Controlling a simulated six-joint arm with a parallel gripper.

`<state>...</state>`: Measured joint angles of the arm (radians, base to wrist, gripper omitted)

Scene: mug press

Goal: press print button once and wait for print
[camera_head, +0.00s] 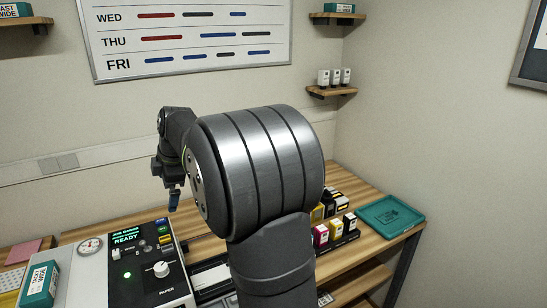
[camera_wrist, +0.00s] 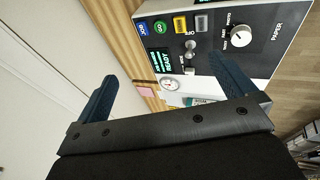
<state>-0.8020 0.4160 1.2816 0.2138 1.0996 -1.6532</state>
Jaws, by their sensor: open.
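The black control panel (camera_head: 145,275) stands at the lower left of the head view. Its screen (camera_head: 125,236) is lit and reads READY, with a small line above it. The wrist view shows a blue button (camera_wrist: 142,28), a green button (camera_wrist: 159,26), a yellow button (camera_wrist: 180,24) and a grey button (camera_wrist: 201,22) in a row; I cannot surely tell which is the print button. My gripper (camera_wrist: 164,68) is open and empty, its blue fingers apart. In the head view my gripper (camera_head: 174,199) hangs above the panel's far right corner, apart from it.
The panel also has a white knob (camera_head: 161,269) and a small lever (camera_wrist: 189,70). Ink cartridges (camera_head: 335,230) and a teal tray (camera_head: 390,215) are to the right. My arm hides the middle of the table.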

